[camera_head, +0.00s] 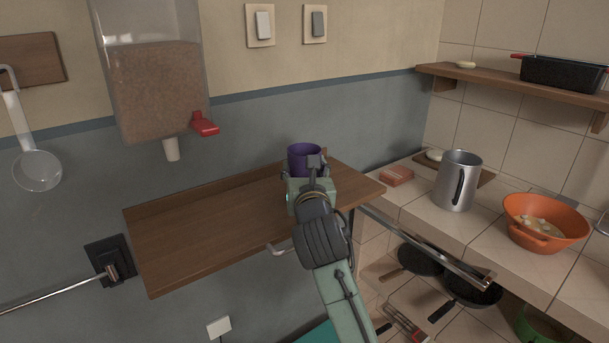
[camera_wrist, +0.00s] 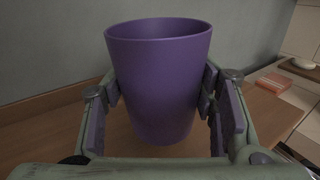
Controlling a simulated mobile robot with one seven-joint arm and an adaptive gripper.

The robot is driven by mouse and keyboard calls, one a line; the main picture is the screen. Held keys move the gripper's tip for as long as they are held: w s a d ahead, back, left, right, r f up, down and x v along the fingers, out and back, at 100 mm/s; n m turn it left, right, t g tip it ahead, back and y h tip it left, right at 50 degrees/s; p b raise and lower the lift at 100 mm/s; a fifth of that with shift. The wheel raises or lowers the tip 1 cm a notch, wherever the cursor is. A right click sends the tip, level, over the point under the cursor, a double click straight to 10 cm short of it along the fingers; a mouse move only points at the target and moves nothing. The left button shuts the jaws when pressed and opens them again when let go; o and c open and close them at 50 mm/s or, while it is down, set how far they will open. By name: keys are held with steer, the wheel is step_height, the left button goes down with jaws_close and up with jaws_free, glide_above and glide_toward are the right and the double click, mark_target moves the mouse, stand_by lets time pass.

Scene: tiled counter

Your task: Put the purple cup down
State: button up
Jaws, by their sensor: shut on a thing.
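The purple cup (camera_wrist: 158,85) is upright between the two fingers of my gripper (camera_wrist: 160,105) in the wrist view, with the finger pads against its sides. In the head view the purple cup (camera_head: 303,155) shows above my gripper (camera_head: 311,178), over the right part of a brown wooden shelf (camera_head: 205,232). My gripper is shut on the cup. The cup's base is near the shelf surface, but I cannot tell whether it touches.
A dispenser with a red tap (camera_head: 205,124) hangs above the shelf's left part. The shelf's left and middle are bare. To the right, the tiled counter (camera_head: 484,233) holds a metal jug (camera_head: 457,182), an orange colander (camera_head: 545,218) and a pinkish block (camera_head: 397,176). A metal rail (camera_head: 425,248) runs along the counter's front.

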steer(key=shift+f, duration=1.25)
steer(key=shift+f, duration=0.2)
steer(key=o, duration=1.5)
